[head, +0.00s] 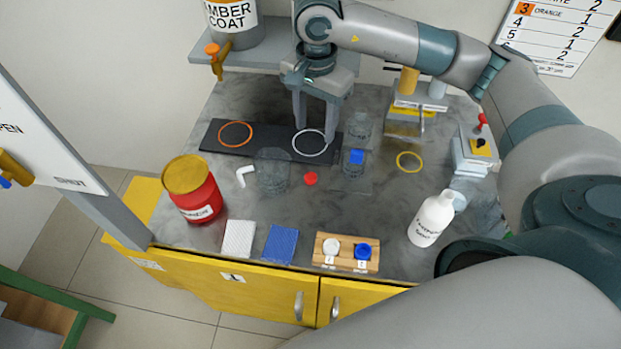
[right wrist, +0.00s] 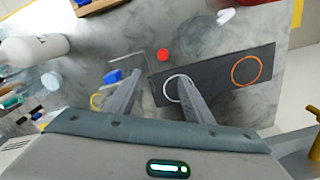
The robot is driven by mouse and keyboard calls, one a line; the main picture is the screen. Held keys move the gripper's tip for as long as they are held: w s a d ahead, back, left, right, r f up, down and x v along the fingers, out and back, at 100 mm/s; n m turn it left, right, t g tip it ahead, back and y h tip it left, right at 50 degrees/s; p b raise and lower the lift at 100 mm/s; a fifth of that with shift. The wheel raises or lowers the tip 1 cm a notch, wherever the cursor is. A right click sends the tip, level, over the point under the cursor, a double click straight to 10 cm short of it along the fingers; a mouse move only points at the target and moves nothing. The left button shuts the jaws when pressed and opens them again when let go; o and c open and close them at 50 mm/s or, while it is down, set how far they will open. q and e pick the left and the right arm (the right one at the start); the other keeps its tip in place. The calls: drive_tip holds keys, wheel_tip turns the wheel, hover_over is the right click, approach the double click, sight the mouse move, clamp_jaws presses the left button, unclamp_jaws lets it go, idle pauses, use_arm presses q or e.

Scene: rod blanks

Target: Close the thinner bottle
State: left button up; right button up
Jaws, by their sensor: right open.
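A white bottle (head: 431,219) stands upright at the front right of the bench; its label is too small to read surely, and it also shows in the right wrist view (right wrist: 33,48). A red can (head: 199,199) with a yellow top stands at the left; its partly visible label ends in "NNER". A small red disc (head: 311,179), perhaps a cap, lies on the bench, also in the right wrist view (right wrist: 162,54). My right gripper (head: 317,122) is open and empty, pointing down above the dark mat, behind the red disc. My left gripper is not in view.
The dark mat (head: 263,149) has orange and white rings. Clear vessels (head: 272,180) and a blue piece (head: 356,157) stand mid-bench. A wooden holder (head: 346,266) bears white and blue caps, beside white (head: 238,239) and blue (head: 280,244) pads. A shelf edge is close behind my gripper.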

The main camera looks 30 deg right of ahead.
drive_tip(key=shift+f, duration=0.1)
drive_tip(key=p, duration=0.5)
hover_over(311, 177)
drive_tip(key=f, duration=1)
drive_tip(key=shift+s+d+f, duration=0.15)
drive_tip(key=shift+d+f, duration=0.2)
drive_tip(key=shift+f, duration=0.65)
drive_tip(key=shift+a+f+p, duration=0.2)
drive_tip(key=shift+f+p, duration=0.4)
drive_tip(key=shift+p, duration=0.05)
drive_tip(key=f+p, duration=0.1)
drive_tip(key=f, duration=0.2)
drive_tip(key=shift+w+a+p, duration=0.2)
drive_tip(key=shift+p, duration=0.15)
drive_tip(key=shift+f, duration=0.5)
